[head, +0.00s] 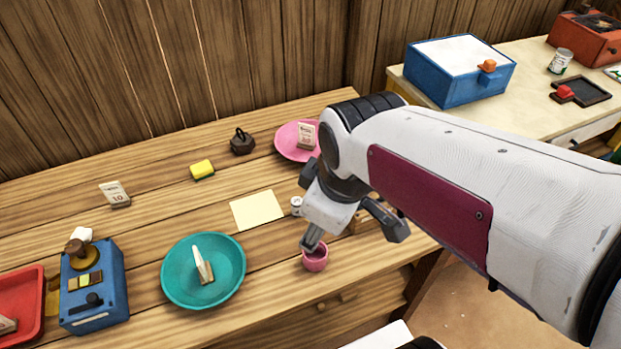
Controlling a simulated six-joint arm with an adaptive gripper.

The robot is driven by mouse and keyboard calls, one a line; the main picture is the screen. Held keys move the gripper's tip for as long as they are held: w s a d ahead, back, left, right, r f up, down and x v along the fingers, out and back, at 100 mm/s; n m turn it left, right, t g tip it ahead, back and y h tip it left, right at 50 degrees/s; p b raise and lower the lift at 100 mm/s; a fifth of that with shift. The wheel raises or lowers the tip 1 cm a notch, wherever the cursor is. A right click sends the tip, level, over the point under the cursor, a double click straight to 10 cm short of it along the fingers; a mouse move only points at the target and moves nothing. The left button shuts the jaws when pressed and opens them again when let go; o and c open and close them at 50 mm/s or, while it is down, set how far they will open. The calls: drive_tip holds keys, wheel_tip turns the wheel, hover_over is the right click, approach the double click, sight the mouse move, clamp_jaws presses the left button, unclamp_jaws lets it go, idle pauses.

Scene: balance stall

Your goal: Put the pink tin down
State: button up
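The pink tin (316,263) is a small, open-topped round cup near the front edge of the wooden table, to the right of the teal dish. My gripper (312,246) points down at it, with its fingers close together at the tin's rim. It looks shut on the rim, though the fingertips are partly hidden. The tin looks upright. I cannot tell whether its base touches the table or hangs just above it.
A teal dish (177,286) holding a folded card stands left of the tin. A pale yellow sheet (257,210) lies behind it. A pink plate (287,142), a yellow sponge (202,170) and a dark weight (242,142) are farther back. A blue scale (96,312) stands left.

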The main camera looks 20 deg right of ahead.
drive_tip(key=s+r+m+t, duration=0.1)
drive_tip(key=s+r+m, duration=0.3)
drive_tip(key=m, duration=0.3)
drive_tip(key=shift+s+a+r+m+t, duration=0.15)
drive_tip(key=shift+s+a+m+t, duration=0.2)
drive_tip(key=shift+s, duration=0.35)
drive_tip(key=shift+o, duration=0.6)
drive_tip(key=shift+d, duration=0.15)
